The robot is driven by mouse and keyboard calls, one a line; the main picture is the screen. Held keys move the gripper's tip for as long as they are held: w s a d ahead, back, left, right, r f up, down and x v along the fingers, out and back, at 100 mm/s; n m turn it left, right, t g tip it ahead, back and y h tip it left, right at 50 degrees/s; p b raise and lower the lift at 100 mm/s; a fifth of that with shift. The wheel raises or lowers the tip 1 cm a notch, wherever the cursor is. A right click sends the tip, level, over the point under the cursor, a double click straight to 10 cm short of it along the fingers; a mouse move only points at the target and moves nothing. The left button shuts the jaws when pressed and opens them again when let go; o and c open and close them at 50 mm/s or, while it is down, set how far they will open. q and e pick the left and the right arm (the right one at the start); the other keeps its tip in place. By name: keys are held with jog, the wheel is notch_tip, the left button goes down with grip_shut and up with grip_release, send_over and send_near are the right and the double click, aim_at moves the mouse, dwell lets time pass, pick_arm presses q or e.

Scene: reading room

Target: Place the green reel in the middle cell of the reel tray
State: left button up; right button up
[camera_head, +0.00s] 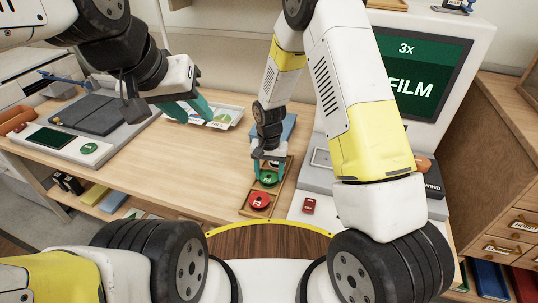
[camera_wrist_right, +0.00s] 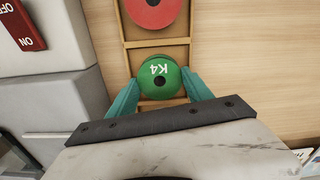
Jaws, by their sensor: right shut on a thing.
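The green reel (camera_head: 269,179) is held between the fingers of my right gripper (camera_head: 269,167). In the right wrist view the green reel (camera_wrist_right: 147,87), marked K4, shows between the two teal fingertips (camera_wrist_right: 160,88). It is over or in the middle cell of the wooden reel tray (camera_head: 246,209); I cannot tell whether it touches the bottom. A red reel (camera_head: 259,200) lies in the tray's near cell; it also shows in the right wrist view (camera_wrist_right: 150,20). The far cell is mostly hidden by my gripper. My left gripper (camera_head: 190,112) is away to the left; its opening is unclear.
A grey machine with a green FILM screen (camera_head: 412,75) stands right of the tray. A small red switch (camera_head: 309,206) sits beside the tray. A light tray with papers (camera_head: 225,116) lies behind my left gripper. Bare desk (camera_head: 190,170) lies left of the tray.

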jog(key=o, duration=1.4)
jog(key=shift+f, duration=0.1)
notch_tip(320, 180, up, 12)
notch_tip(320, 180, up, 8)
jog(key=t, duration=0.1)
send_over(269, 176)
jog(key=s+d, duration=0.1)
jog(key=d, duration=0.2)
jog(key=s+d+r+n+t+y, duration=0.1)
jog(key=s+d+r+t, duration=0.1)
jog(key=s+d+r, duration=0.3)
jog(key=s+d+r+n+t+y, duration=0.1)
jog(key=s+d+r+t, duration=0.2)
jog(key=s+d+r, duration=0.3)
jog(key=s+r, duration=0.5)
jog(key=s, duration=0.2)
jog(key=shift+s+r, duration=0.25)
jog(key=shift+s, duration=0.05)
jog(key=shift+d, duration=0.1)
